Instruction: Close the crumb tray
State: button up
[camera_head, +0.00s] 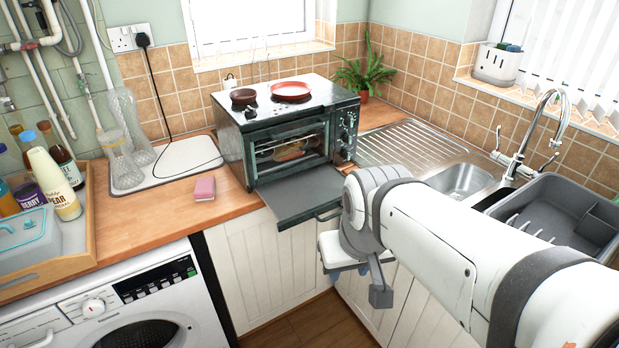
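The crumb tray (298,194) is a flat dark grey sheet. It is slid out from under the front of a small countertop oven (291,136) and reaches past the counter's front edge. A dark handle shows at its front right, partly hidden behind my arm. The oven's glass front appears closed, with food visible inside. My gripper (362,279) is in front of the cabinets, below and to the right of the tray's front edge. It appears apart from the tray, but the depth is unclear. Its fingers are not clear enough to show open or shut.
A pink sponge (204,188) lies on the counter left of the oven. Two pans (290,90) sit on the oven top. A wooden tray of bottles (90,215) stands far left. A sink (466,181) and dish rack (563,213) are at right.

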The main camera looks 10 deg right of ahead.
aim_at(300, 196)
jog(key=u, duration=0.05)
jog(key=i, duration=0.8)
jog(key=u, duration=0.75)
jog(key=k, duration=0.9)
jog(key=z, duration=0.75)
